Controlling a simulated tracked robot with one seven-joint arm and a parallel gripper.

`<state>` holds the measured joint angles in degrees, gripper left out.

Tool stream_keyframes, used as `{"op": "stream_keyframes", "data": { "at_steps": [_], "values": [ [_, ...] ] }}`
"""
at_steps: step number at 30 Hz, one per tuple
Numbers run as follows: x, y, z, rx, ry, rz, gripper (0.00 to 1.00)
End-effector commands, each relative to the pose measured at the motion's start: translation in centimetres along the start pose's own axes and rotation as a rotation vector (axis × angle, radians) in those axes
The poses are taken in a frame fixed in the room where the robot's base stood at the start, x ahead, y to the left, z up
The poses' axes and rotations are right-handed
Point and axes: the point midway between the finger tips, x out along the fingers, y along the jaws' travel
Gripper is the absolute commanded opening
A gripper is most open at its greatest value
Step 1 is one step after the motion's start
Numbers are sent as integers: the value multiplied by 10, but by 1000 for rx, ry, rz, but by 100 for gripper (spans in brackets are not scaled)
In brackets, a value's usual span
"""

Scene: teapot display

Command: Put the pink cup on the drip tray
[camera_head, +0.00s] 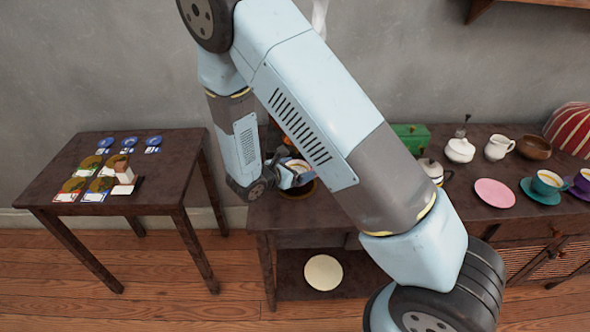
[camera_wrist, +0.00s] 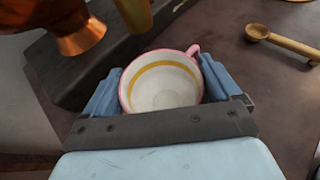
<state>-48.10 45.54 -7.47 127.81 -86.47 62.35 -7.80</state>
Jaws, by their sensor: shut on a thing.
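The pink cup (camera_wrist: 160,88) is white inside with a yellow band, and its pink handle points to the upper right in the wrist view. My gripper (camera_wrist: 162,92) is shut on it, with one blue finger on each side. In the head view my gripper (camera_head: 289,176) is low over the left end of the long table, with the cup (camera_head: 298,165) partly hidden. A dark flat-sided piece (camera_wrist: 75,75), possibly the drip tray, lies left of the cup in the wrist view, below a copper spout (camera_wrist: 80,35). The height of the cup above the table is unclear.
A wooden spoon (camera_wrist: 280,40) lies right of the cup. A pink saucer (camera_head: 495,193), a teal cup (camera_head: 547,182) and white pots are farther right. A green box (camera_head: 411,138) stands behind my arm. A small side table (camera_head: 165,175) with cards is at left.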

Motion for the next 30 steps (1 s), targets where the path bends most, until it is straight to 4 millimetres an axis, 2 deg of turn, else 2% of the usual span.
{"op": "stream_keyframes", "data": {
  "at_steps": [6, 7, 9, 20, 23, 30],
  "values": [
    [0, 0, -2, 0, 0, 0, 56],
    [0, 0, -2, 0, 0, 0, 92],
    [0, 0, -2, 0, 0, 0, 99],
    [-4, 0, 0, 0, 0, 2, 100],
    [-16, 1, 0, 1, 0, 3, 100],
    [-62, 1, 0, 1, 1, 4, 100]
  ]
}}
